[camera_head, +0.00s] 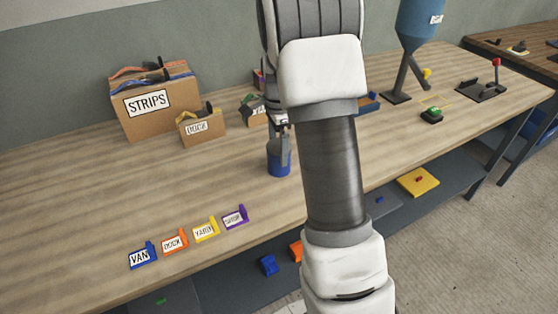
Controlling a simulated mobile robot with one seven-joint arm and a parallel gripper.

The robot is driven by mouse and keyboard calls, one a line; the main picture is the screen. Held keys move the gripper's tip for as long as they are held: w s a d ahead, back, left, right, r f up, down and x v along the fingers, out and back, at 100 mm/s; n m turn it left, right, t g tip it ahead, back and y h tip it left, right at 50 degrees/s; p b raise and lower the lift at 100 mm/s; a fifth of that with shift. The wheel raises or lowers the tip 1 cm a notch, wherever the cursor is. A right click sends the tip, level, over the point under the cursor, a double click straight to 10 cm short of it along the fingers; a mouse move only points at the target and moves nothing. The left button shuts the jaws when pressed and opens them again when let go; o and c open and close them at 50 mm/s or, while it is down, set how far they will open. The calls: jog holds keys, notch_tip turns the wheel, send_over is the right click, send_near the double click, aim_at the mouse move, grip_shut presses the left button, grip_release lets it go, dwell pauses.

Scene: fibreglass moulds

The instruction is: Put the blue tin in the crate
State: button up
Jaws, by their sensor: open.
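The blue tin (279,166) stands upright on the wooden bench, just left of my arm. My gripper (279,137) points down right at the top of the tin, and its jaws are open. I cannot tell whether the fingers touch the tin or straddle its rim. No thing is plainly marked as the crate. A cardboard box marked STRIPS (160,120) stands at the back left, and a smaller open box marked DOCK (203,130) is beside it. Another small box (254,117) is partly hidden behind my gripper.
Small labelled holders, VAN (142,258), DOCK (174,242), YARD (206,229) and a purple one (235,217), line the front edge. A blue hopper (418,20) on a stand and a lever tool (484,88) are at right.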

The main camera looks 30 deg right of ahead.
jog(key=shift+s+a+f+b, duration=0.1)
jog(key=shift+f+b, duration=0.35)
jog(key=shift+f, duration=2.25)
jog(key=c, duration=1.6)
